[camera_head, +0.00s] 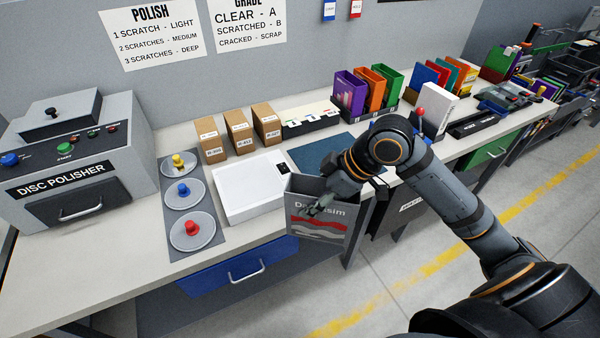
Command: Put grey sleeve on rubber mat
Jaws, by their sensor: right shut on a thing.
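The grey sleeve (318,229), with white lettering and a red and white wave on its face, hangs at the front edge of the bench. My right gripper (322,203) is shut on it, and my right arm comes in from the lower right. The sleeve's open top faces up. A flat dark blue mat (312,152), which looks like the rubber mat, lies on the bench behind the sleeve. The sleeve and my arm hide part of it, and its visible part is bare. My left gripper is not in view.
A white device (249,190) lies left of the mat, beside discs with coloured knobs (193,230). Brown boxes (239,131) and a card tray (311,122) stand behind. Coloured sleeves (383,84) and a white box (438,110) stand to the right.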

